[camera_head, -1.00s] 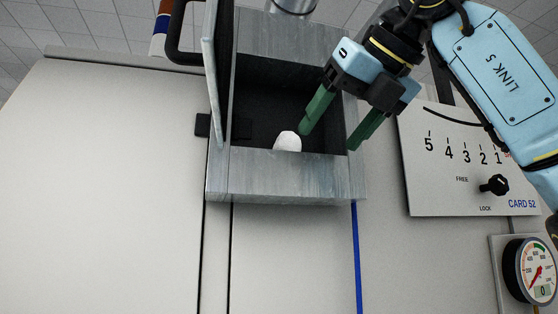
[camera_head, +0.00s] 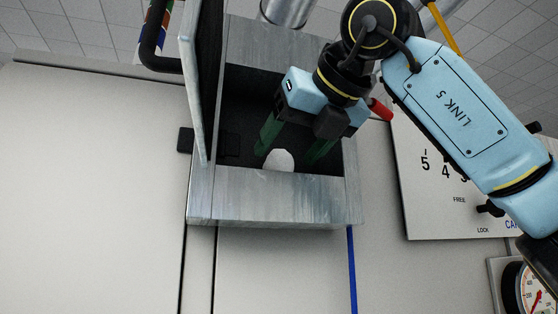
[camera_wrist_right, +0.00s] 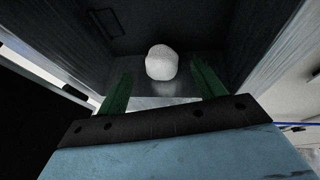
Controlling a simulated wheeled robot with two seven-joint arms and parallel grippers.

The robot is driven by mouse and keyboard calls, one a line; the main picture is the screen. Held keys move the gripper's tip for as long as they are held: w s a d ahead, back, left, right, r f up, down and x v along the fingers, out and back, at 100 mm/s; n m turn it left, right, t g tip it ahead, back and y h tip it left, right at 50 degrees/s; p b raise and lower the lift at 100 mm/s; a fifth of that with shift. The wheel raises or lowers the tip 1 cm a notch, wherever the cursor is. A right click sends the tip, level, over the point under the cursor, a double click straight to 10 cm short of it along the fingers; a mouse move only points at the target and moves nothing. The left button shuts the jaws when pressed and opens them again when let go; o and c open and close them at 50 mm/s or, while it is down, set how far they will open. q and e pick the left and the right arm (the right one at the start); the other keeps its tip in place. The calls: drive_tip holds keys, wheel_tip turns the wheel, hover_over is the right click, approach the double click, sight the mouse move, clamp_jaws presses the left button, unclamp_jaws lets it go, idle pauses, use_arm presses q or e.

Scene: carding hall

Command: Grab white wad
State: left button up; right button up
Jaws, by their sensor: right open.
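The white wad (camera_head: 279,160) lies inside an open grey metal box (camera_head: 275,199), near its front wall. Only the top of the wad shows over that wall in the head view. In the right wrist view the whole wad (camera_wrist_right: 161,62) rests on the box floor, ahead of and between my fingers. My right gripper (camera_head: 293,151) is open, with its green fingers inside the box on either side of the wad in the head view. In the right wrist view the fingers (camera_wrist_right: 161,80) are apart and nothing is between them. My left gripper is not in view.
The box's hinged door (camera_head: 200,85) stands open on the left. A dial panel (camera_head: 440,205) and a round gauge (camera_head: 535,290) are on the right. A black pipe (camera_head: 150,45) and a metal duct (camera_head: 288,10) are above. The box walls close in around my fingers.

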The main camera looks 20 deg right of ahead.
sight(286, 156)
drive_tip(key=p+x, duration=0.1)
drive_tip(key=x, duration=0.3)
drive_tip(key=shift+w+d+f, duration=0.1)
drive_tip(key=shift+w+f, duration=0.05)
drive_tip(key=shift+w, duration=0.05)
drive_tip(key=shift+s, duration=0.15)
drive_tip(key=shift+c, duration=0.7)
drive_tip(key=c, duration=0.9)
